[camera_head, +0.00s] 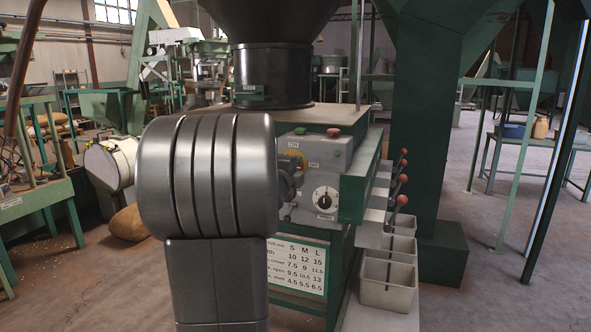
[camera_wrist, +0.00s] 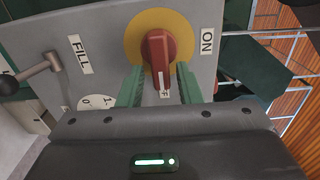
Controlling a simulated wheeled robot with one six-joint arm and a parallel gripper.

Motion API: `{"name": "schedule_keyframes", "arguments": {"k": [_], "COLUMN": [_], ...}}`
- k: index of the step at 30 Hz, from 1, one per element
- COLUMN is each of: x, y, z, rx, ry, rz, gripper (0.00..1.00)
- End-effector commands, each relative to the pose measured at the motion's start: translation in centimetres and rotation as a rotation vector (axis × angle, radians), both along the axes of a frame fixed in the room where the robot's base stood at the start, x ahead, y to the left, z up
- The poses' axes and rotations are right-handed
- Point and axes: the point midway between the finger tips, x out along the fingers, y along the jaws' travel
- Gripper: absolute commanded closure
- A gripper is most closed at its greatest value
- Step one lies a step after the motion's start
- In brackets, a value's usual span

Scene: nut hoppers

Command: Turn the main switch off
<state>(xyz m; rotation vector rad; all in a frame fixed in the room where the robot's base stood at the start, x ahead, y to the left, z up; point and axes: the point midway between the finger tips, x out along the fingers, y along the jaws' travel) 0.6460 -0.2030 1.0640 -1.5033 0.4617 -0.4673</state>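The main switch (camera_wrist: 160,60) is a red rotary handle on a yellow round plate (camera_wrist: 134,35). In the wrist view the handle's white mark points down at a partly hidden label, of which an F shows; the ON label (camera_wrist: 207,42) is to the right. In the head view only part of the yellow plate (camera_head: 291,160) shows behind my wrist. My gripper (camera_wrist: 160,72) has its two green fingers apart, one on each side of the handle's lower end, with narrow gaps visible. It holds nothing that I can see.
A lever (camera_wrist: 35,73) stands by the FILL label (camera_wrist: 80,54). Levers with red knobs (camera_head: 402,178) and grey bins (camera_head: 388,283) are to the right.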

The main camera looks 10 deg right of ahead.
Motion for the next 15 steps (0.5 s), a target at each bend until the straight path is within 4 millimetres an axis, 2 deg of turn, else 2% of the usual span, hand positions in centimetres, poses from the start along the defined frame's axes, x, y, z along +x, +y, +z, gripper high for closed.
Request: {"name": "schedule_keyframes", "arguments": {"k": [10,15], "x": [-0.1,-1.5], "y": [0.1,1.1], "z": [0.1,0.2], "rx": [-0.002,-0.002], "ry": [0.000,-0.001], "rz": [0.000,0.002], "gripper": [0.62,0.62]}}
